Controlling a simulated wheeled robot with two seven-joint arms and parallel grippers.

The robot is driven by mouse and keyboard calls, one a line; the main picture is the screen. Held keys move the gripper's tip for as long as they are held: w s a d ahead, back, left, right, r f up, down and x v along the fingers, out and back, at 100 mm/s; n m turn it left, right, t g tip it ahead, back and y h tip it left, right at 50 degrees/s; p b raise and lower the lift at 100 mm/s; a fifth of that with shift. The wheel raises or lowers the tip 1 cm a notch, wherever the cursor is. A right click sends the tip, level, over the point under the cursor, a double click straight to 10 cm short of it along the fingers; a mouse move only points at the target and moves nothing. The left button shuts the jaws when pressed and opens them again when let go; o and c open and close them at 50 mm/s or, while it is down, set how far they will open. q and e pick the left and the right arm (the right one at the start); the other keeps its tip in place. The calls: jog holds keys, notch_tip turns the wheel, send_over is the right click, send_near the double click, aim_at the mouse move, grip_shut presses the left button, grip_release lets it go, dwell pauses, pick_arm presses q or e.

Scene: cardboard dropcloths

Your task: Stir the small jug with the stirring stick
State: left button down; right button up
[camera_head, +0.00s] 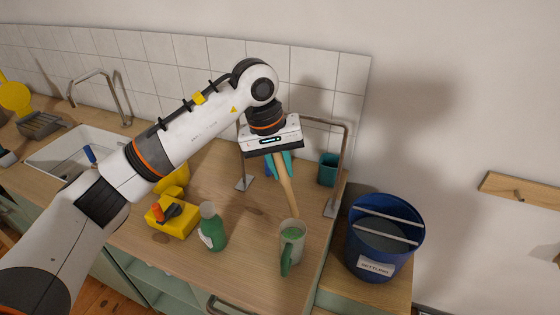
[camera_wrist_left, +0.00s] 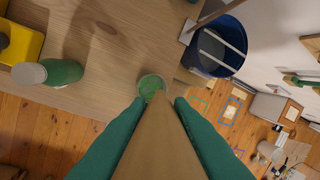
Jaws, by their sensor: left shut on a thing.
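The small jug (camera_head: 291,243) stands upright on the wooden counter near its right end, pale with a green handle and green contents. In the left wrist view the jug (camera_wrist_left: 150,84) appears from above, partly covered by the stick. My left gripper (camera_head: 279,163), with teal fingers, is shut on the wooden stirring stick (camera_head: 286,190) above and behind the jug. The stick slants down, and its lower end meets the jug's rim in the picture. I cannot tell whether the tip is inside or just above. The stick (camera_wrist_left: 158,140) fills the lower middle of the wrist view.
A green bottle (camera_head: 212,232) and yellow container (camera_head: 173,216) stand left of the jug. A blue bucket (camera_head: 378,265) labelled SETTLING is to the right. A metal frame (camera_head: 345,165) and teal cup (camera_head: 328,170) stand behind. A sink (camera_head: 75,150) is at left.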

pick_arm(q)
jog(key=shift+f, duration=0.75)
jog(key=shift+a+b+x, duration=0.25)
jog(key=shift+b+x, duration=0.3)
jog(key=shift+x, duration=0.45)
jog(key=a+b+x, duration=0.2)
jog(key=b+x, duration=0.7)
jog(key=shift+s+f+b, duration=0.35)
jog(key=shift+s+f, duration=0.05)
jog(key=shift+f, duration=0.25)
pick_arm(e)
notch_tip(320, 180, down, 11)
jog(key=shift+d, duration=0.2)
pick_arm(q)
jog(key=shift+a, duration=0.1)
pick_arm(e)
jog(key=shift+w, duration=0.1)
